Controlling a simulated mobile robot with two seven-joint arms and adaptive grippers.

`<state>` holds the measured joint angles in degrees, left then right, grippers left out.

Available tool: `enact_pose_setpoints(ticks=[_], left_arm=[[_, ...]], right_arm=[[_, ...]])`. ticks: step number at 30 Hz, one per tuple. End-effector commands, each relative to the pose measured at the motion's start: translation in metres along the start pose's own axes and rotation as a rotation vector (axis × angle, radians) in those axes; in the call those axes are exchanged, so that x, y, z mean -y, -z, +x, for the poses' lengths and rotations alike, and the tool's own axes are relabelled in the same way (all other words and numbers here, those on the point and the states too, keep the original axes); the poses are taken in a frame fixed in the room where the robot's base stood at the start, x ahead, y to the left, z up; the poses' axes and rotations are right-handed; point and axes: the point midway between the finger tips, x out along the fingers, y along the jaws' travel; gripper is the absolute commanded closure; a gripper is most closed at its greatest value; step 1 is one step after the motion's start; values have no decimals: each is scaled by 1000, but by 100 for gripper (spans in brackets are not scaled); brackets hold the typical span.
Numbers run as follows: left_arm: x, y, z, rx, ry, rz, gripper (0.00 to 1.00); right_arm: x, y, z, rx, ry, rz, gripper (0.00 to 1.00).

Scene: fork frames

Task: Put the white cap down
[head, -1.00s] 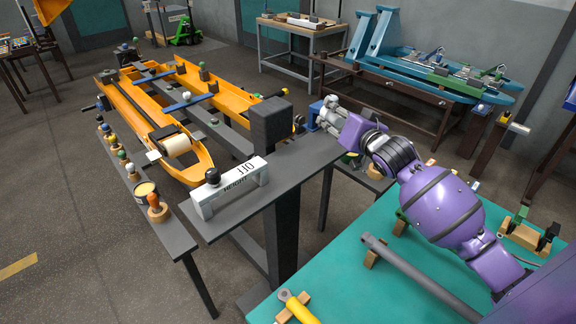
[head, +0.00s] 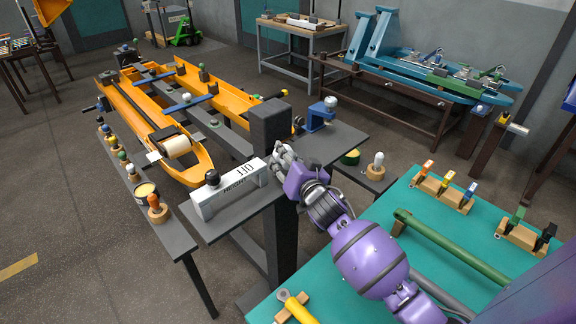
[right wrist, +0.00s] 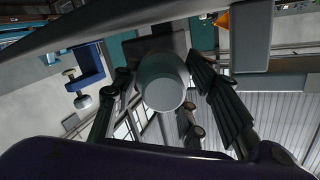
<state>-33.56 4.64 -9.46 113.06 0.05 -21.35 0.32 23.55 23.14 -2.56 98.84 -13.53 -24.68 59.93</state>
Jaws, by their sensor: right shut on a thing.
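The white cap (right wrist: 163,82) shows in the right wrist view as a pale grey-white cylinder between my right gripper's fingers. My right gripper (head: 280,158) is shut on it, over the dark grey shelf (head: 343,142), just right of the white block marked HEIGHT OFF (head: 228,191) and beside the dark square post (head: 269,128). In the head view the fingers mostly hide the cap. I cannot tell whether the cap touches the shelf. My left gripper is not in view.
A blue clamp with a pale knob (head: 319,115) stands on the shelf's right part; it also shows in the right wrist view (right wrist: 87,68). A teal table (head: 395,205) with tools lies at right. An orange frame (head: 190,150) stands behind at left. The shelf's right end is bare.

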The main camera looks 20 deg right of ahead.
Motion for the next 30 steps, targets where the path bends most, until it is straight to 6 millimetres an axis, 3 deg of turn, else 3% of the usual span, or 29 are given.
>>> enact_pose_setpoints(ticks=[4,16,17,18,21,30], left_arm=[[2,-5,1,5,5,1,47],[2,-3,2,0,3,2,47],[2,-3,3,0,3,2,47],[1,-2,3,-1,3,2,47],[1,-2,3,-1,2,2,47],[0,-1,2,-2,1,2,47]], right_arm=[[-12,-23,3,4,-5,0,100],[-14,-27,4,2,-3,-1,100],[-14,-27,4,2,-3,-2,59],[-14,-26,4,1,-2,-2,54],[-14,-26,4,1,-2,-2,41],[-14,-25,4,1,-3,-2,41]])
